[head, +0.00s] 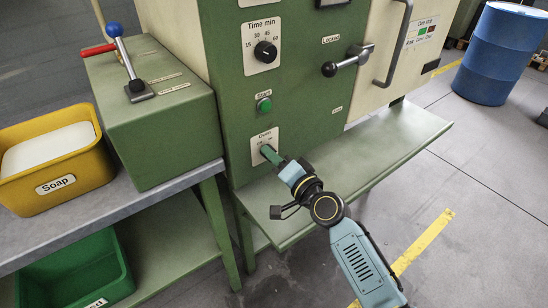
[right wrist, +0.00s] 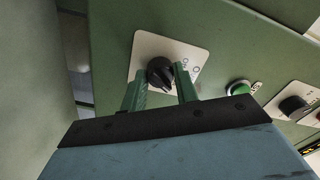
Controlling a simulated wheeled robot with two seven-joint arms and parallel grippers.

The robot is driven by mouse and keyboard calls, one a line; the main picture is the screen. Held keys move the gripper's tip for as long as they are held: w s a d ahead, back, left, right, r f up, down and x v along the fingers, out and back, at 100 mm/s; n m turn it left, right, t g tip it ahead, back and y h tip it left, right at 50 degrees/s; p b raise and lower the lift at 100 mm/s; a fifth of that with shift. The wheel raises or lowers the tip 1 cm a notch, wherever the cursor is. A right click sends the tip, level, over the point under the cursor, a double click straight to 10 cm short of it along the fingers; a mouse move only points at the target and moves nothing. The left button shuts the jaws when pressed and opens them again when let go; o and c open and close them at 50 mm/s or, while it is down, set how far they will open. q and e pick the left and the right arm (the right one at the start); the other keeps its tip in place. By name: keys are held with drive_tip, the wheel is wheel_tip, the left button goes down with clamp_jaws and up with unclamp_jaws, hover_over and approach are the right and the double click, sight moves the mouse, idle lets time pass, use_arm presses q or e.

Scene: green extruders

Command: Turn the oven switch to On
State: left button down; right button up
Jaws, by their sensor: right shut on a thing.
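The oven switch is a black round knob (right wrist: 160,71) on a white plate. In the head view the plate (head: 262,139), labelled "Oven", shows low on the green machine front, and my gripper hides the knob. My right gripper (head: 268,152) reaches the plate from the lower right. In the right wrist view its two green fingers (right wrist: 161,84) stand on either side of the knob and are shut on it. Plate marks show right of the knob, but I cannot read the switch's setting clearly. My left gripper is not in view.
A green Start button (head: 264,104) and the Time min dial (head: 265,52) sit above the plate. A ledge (head: 390,150) runs below the panel. At left are a green lever box (head: 160,130), a yellow Soap bin (head: 75,175) and a bench. A blue barrel (head: 497,55) stands far right.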

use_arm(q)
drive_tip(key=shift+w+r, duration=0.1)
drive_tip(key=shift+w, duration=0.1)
use_arm(e)
drive_tip(key=o, duration=1)
drive_tip(key=shift+c, duration=0.2)
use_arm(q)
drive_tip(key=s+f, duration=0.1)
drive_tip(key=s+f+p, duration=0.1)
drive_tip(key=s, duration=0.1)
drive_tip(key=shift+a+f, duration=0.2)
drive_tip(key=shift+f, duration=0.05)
use_arm(e)
drive_tip(key=v, duration=1.3)
drive_tip(key=shift+s, duration=0.2)
drive_tip(key=shift+d, duration=0.15)
